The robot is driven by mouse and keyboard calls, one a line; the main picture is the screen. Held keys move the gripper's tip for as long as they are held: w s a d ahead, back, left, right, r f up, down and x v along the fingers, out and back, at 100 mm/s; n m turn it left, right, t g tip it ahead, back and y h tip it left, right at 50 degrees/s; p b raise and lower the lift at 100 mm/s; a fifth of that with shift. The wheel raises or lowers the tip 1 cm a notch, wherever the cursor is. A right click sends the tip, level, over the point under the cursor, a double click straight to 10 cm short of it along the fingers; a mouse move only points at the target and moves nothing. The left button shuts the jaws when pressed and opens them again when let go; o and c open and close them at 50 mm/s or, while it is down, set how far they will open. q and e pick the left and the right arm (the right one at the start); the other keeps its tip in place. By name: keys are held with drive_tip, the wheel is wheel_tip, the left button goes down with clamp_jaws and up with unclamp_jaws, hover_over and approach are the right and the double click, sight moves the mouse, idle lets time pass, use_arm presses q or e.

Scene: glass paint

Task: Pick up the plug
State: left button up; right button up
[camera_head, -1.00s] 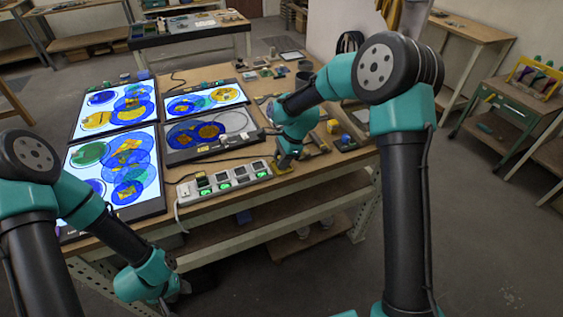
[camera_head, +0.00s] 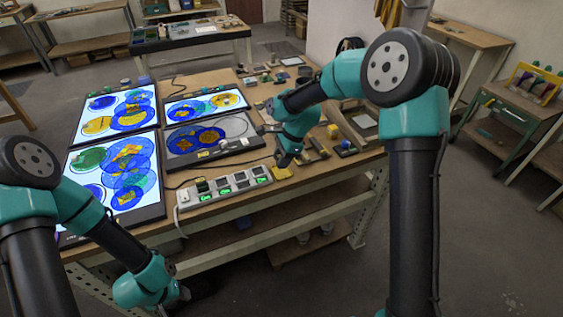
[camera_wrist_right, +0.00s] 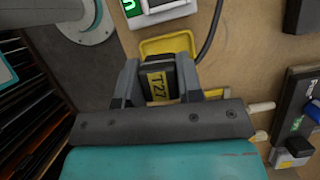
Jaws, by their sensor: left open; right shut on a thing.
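The plug (camera_wrist_right: 158,82) is a black block with a yellow label reading T27. My right gripper (camera_wrist_right: 161,80) is shut on it, with one grey finger on each side. A yellow holder (camera_wrist_right: 167,46) shows just behind the plug in the right wrist view and also on the table in the head view (camera_head: 282,173). In the head view my right gripper (camera_head: 284,160) is over the holder, and the plug is too small or hidden to make out. My left gripper (camera_head: 178,297) is low, in front of the table's near edge, open; its fingers are hard to make out.
A white power strip (camera_head: 225,185) with green lights lies left of the yellow holder; its end shows in the right wrist view (camera_wrist_right: 160,12). Lit panels (camera_head: 113,170) with coloured discs cover the table's left side. Small parts (camera_head: 346,147) lie to the right. A dark cable (camera_wrist_right: 211,35) runs nearby.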

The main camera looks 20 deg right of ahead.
drive_tip(key=s+a+r, duration=0.1)
drive_tip(key=s+a, duration=0.3)
drive_tip(key=s, duration=1)
drive_tip(key=shift+s+r, duration=0.2)
drive_tip(key=shift+s, duration=0.15)
drive_tip(key=shift+a+r, duration=0.1)
drive_tip(key=shift+r, duration=2.4)
